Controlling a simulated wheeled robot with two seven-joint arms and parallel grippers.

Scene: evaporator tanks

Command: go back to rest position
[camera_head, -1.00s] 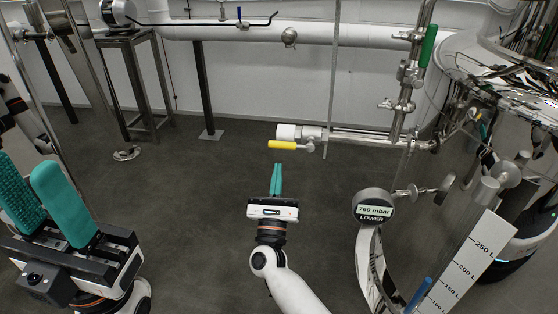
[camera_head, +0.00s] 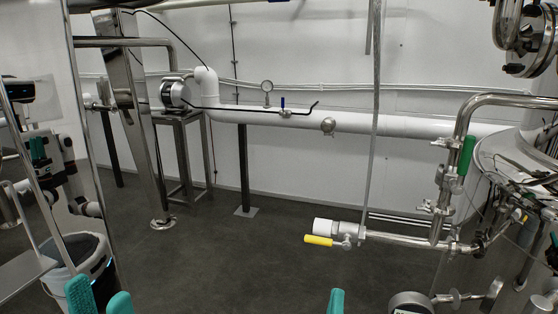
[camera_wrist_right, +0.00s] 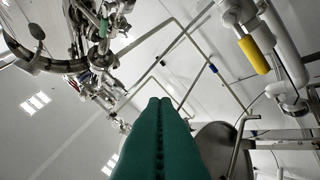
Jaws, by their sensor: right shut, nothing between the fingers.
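My left gripper (camera_head: 100,297) shows only its two teal fingertips at the bottom left edge of the head view. The fingertips stand apart with nothing seen between them. My right gripper (camera_head: 336,301) shows as one teal tip at the bottom edge, right of centre. In the right wrist view, the right gripper's teal fingers (camera_wrist_right: 159,104) lie together along their length, with nothing held. The bodies of both grippers and both arms are below the head view. Neither gripper touches anything visible.
A pipe valve with a yellow handle (camera_head: 319,240) is above the right fingertip in the picture. A metal stand (camera_head: 183,160) is at back left. The dark floor (camera_head: 240,265) between is clear.

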